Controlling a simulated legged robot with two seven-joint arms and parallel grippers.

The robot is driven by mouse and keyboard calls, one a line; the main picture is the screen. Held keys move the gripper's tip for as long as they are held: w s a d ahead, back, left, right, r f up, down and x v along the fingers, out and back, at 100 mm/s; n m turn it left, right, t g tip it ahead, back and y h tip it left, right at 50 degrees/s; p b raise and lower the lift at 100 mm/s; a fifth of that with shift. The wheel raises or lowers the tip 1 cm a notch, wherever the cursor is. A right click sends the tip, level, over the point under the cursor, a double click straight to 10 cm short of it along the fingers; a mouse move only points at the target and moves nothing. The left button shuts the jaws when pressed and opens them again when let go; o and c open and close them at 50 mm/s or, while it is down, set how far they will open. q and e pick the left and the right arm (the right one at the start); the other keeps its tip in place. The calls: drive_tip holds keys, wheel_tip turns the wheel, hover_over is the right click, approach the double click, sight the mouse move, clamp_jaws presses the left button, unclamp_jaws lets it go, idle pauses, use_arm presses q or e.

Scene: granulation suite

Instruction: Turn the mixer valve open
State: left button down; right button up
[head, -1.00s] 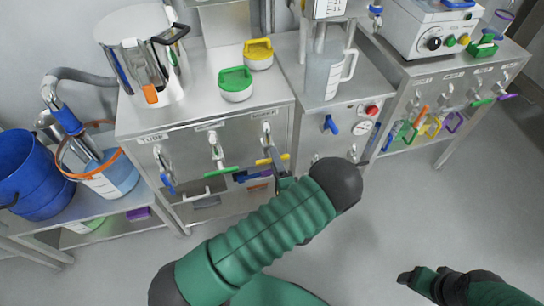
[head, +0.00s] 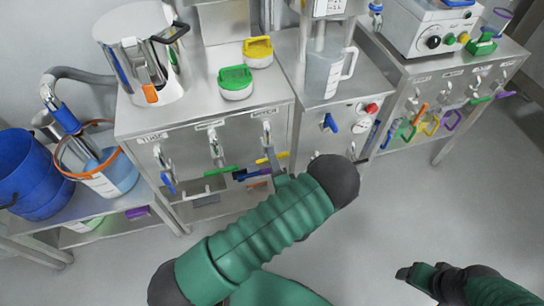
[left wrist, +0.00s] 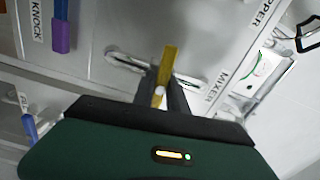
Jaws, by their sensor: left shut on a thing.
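The mixer valve has a yellow lever (head: 266,159) below the MIXER label on the front of the steel cabinet (head: 185,135). In the head view the lever lies nearly level, across its downward spout (head: 267,134). In the left wrist view the yellow lever (left wrist: 169,62) stands between my left gripper's dark fingers (left wrist: 164,88), which are shut on it. The MIXER label (left wrist: 217,88) is beside it. In the head view my left forearm hides part of this gripper. My right gripper (head: 412,274) is low on the right, away from the cabinet; its jaw opening is unclear.
A green-lever valve (head: 217,170) and a blue-lever valve (head: 168,186) sit left of the mixer valve. A steel pot (head: 140,60) and green and yellow lidded jars stand on top. A jug (head: 325,70) stands to the right. The floor at right is clear.

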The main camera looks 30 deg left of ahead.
use_arm(q)
drive_tip(key=n, duration=0.3)
drive_tip(key=n+p, duration=0.1)
drive_tip(key=shift+d+f+n, duration=0.2)
drive_tip(key=shift+f+n, duration=0.1)
idle(1.0)
drive_tip(key=c, duration=1.3)
unclamp_jaws()
drive_tip(key=shift+r, duration=0.15)
drive_tip(key=shift+a, duration=0.1)
